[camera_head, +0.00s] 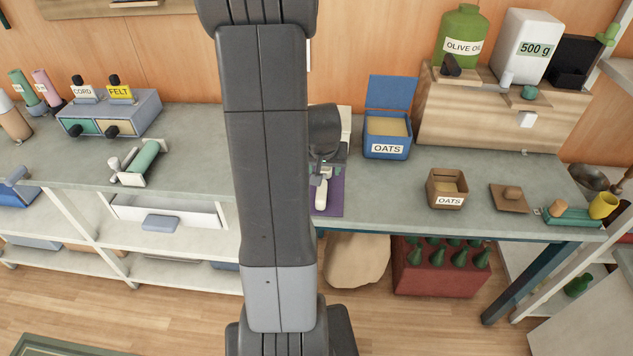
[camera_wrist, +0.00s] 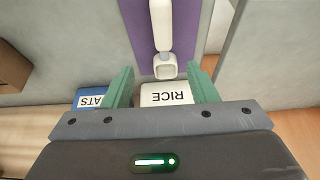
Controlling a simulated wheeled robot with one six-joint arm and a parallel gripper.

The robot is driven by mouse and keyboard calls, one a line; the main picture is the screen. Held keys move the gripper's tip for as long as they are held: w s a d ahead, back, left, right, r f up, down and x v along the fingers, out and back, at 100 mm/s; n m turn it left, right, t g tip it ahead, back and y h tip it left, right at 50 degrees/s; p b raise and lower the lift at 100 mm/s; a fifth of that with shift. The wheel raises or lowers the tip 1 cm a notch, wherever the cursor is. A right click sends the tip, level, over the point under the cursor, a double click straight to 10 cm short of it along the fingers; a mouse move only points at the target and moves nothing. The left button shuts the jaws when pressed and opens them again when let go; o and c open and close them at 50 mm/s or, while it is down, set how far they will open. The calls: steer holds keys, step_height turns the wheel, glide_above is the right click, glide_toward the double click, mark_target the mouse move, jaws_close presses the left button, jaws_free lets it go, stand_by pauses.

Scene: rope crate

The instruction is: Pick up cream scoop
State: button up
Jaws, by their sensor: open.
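Nothing is held. Whether the fingers are level with the scoop or above it, I cannot tell. My arm hides part of the counter in the head view.
A white box labelled RICE (camera_wrist: 167,93) shows between my fingers, beside a blue OATS box (camera_head: 386,133). A small brown OATS box (camera_head: 446,190) stands farther right. A green roller (camera_head: 139,160) lies left of my arm. Grey counter is clear around the mat's right side.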

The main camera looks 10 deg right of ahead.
mark_target(322, 186)
steer(key=x, duration=0.6)
steer(key=shift+w+f, duration=0.1)
steer(key=shift+f, duration=0.3)
steer(key=f+b, duration=0.2)
steer(key=f, duration=0.1)
steer(key=f+b, duration=0.1)
steer(key=shift+w+a+f, duration=0.15)
steer(key=shift+w+f, duration=0.1)
steer(key=shift+w, duration=0.15)
steer(key=shift+w+f, duration=0.25)
steer(key=shift+f, duration=0.15)
jaws_close()
